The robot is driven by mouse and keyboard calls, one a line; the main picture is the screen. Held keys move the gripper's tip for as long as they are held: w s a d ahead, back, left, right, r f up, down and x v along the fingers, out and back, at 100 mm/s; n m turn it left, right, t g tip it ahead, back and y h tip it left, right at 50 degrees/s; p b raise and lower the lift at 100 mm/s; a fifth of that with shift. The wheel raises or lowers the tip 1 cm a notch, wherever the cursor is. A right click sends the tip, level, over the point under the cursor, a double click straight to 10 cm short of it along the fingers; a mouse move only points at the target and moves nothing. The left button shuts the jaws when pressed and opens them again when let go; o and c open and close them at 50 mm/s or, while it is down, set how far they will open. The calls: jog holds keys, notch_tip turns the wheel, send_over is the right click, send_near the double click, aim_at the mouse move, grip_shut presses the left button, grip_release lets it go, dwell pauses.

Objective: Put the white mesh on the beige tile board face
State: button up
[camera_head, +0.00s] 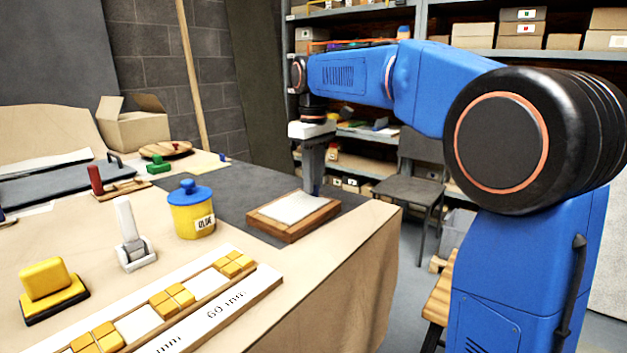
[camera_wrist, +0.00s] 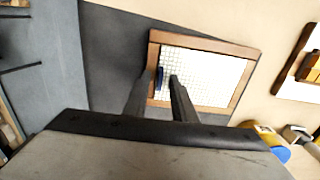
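The white mesh (camera_head: 296,207) lies flat in a wooden frame near the table's right edge. In the wrist view, the mesh (camera_wrist: 205,78) shows a fine grid and a dark blue tab (camera_wrist: 159,82) at its left edge. My gripper (camera_head: 313,190) points down at the far side of the frame. In the wrist view, its fingertips (camera_wrist: 164,76) are apart with the blue tab between them; I cannot tell whether they touch it. A long beige board (camera_head: 205,287) with yellow tile blocks and pale squares lies at the front of the table; it looks like the tile board.
A yellow jar with a blue lid (camera_head: 191,210) stands between the frame and the board. A white-handled tool (camera_head: 131,238) and a yellow block on a dark base (camera_head: 50,290) stand left of it. A dark mat (camera_head: 245,190) lies under the frame.

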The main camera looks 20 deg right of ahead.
notch_tip(320, 180, up, 12)
dwell(0.6)
